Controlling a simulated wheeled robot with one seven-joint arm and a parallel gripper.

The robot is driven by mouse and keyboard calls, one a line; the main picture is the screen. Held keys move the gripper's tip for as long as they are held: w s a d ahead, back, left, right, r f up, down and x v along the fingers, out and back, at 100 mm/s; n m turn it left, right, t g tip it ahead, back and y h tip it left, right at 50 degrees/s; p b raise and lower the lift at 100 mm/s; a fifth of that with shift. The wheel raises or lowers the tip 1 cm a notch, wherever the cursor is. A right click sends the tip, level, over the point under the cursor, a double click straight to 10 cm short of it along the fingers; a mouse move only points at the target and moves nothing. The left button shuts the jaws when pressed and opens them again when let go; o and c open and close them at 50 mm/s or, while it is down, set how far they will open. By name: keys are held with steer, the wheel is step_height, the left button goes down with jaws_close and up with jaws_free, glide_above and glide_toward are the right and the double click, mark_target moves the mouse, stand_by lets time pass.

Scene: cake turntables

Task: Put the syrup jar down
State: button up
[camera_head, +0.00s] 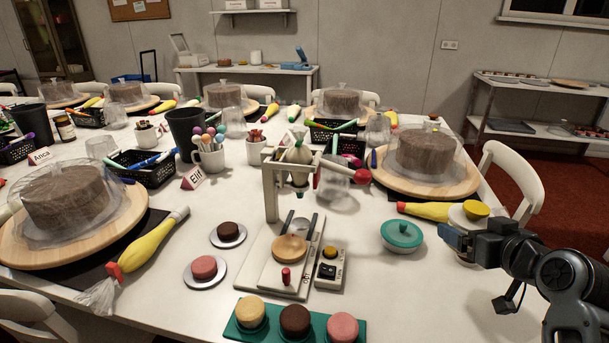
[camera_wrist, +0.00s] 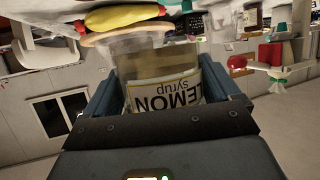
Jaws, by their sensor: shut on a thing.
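The syrup jar (camera_wrist: 165,75) is clear, with pale yellow syrup and a white label reading "LEMON syrup"; the label is upside down in the wrist view. My gripper (camera_wrist: 160,88) is shut on it, a blue jaw on each side. In the head view my gripper (camera_head: 460,240) is at the right part of the white table, and the jar's round yellow top (camera_head: 476,209) shows just beyond the jaws. The jaws and arm hide much of the jar there. I cannot tell whether its base touches the table.
A yellow piping bag (camera_head: 424,211) lies left of the jar. A covered cake on a turntable (camera_head: 440,185) is behind. The table front, below the bowl, is clear. A white chair (camera_head: 513,180) is at right.

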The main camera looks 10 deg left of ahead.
steer(key=p, duration=0.1)
glide_above(463, 333)
step_height(463, 333, down, 7)
steer(key=shift+r, duration=0.1)
steer(key=shift+f, duration=2.1)
steer(key=shift+f+b, duration=0.15)
steer(key=shift+b, duration=0.15)
steer(key=o, duration=1)
steer(key=shift+c, duration=0.2)
